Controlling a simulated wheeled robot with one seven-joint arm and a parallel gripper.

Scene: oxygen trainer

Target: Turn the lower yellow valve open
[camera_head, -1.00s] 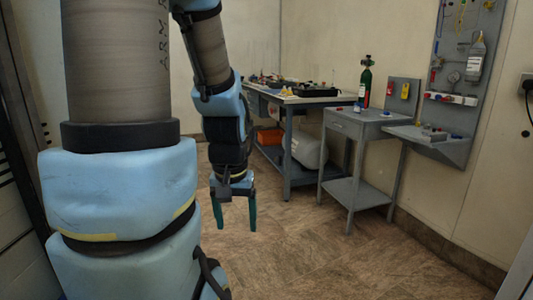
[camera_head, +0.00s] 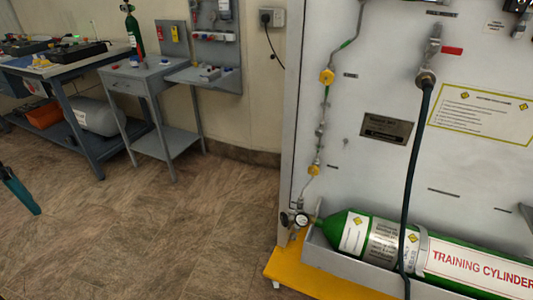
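The lower yellow valve (camera_head: 314,169) is a small yellow knob on a thin metal pipe along the left side of the grey panel. The upper yellow valve (camera_head: 327,76) is on the same pipe above it. My gripper (camera_head: 20,195) shows at the left edge, with only one teal finger in view. That finger stands alone with nothing against it, so the gripper looks open and empty. It is over the floor, far left of the lower valve and apart from it.
A green training cylinder (camera_head: 440,258) lies in a grey tray above a yellow base (camera_head: 310,275). A gauge (camera_head: 301,220) is by its neck. A dark hose (camera_head: 415,150) hangs before the panel. A small grey table (camera_head: 150,78) stands behind; floor between is clear.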

